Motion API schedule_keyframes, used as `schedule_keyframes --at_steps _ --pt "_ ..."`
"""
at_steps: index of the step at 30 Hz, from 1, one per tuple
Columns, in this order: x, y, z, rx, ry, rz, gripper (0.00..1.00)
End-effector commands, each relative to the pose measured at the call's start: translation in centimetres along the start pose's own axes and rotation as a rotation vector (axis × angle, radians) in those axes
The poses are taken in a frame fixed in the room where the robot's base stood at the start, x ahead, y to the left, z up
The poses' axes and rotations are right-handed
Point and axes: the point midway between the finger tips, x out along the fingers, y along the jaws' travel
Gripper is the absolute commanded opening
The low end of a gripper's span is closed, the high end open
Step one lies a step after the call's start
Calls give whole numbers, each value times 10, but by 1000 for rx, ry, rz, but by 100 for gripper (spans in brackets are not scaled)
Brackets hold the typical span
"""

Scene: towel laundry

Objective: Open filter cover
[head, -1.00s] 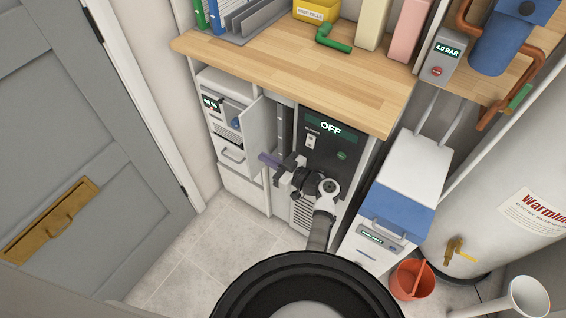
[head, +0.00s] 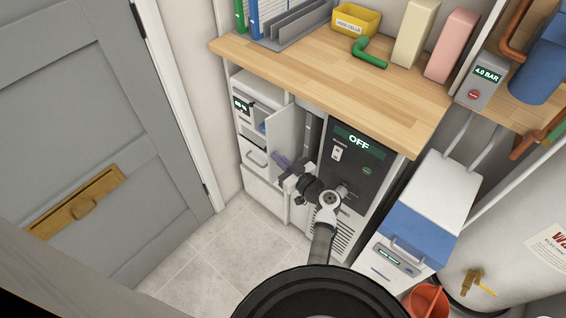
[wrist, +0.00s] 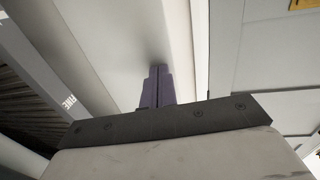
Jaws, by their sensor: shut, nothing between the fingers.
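A white hinged panel (head: 287,132), which looks like the filter cover, stands swung out from the cabinet under the wooden worktop, between the white unit and the dark unit. In the wrist view the pale panel (wrist: 118,50) fills the upper middle. My gripper (head: 277,157) is shut and empty, its purple fingers at the panel's lower part. In the wrist view the closed fingertips (wrist: 157,70) point at the panel face; they look very close, but I cannot tell whether they touch. A dark ribbed part (wrist: 25,95) beside a grey strip lettered "FINE" shows at left.
A dark unit (head: 374,165) reading "OFF" stands right of the panel, behind my arm. The white unit (head: 256,158) with a drawer is at left. The wooden worktop (head: 335,85) overhangs both. A blue-and-white box (head: 425,215) stands at right. Tiled floor (head: 215,250) at left is clear.

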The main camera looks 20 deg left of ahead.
Motion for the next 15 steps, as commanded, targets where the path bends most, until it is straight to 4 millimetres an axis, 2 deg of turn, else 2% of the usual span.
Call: schedule_keyframes --at_steps 1,6,15 --pt "3 -3 5 -2 0 29 0" --pt "14 -6 6 -3 4 131 0" --pt "24 -7 -1 0 6 141 0"
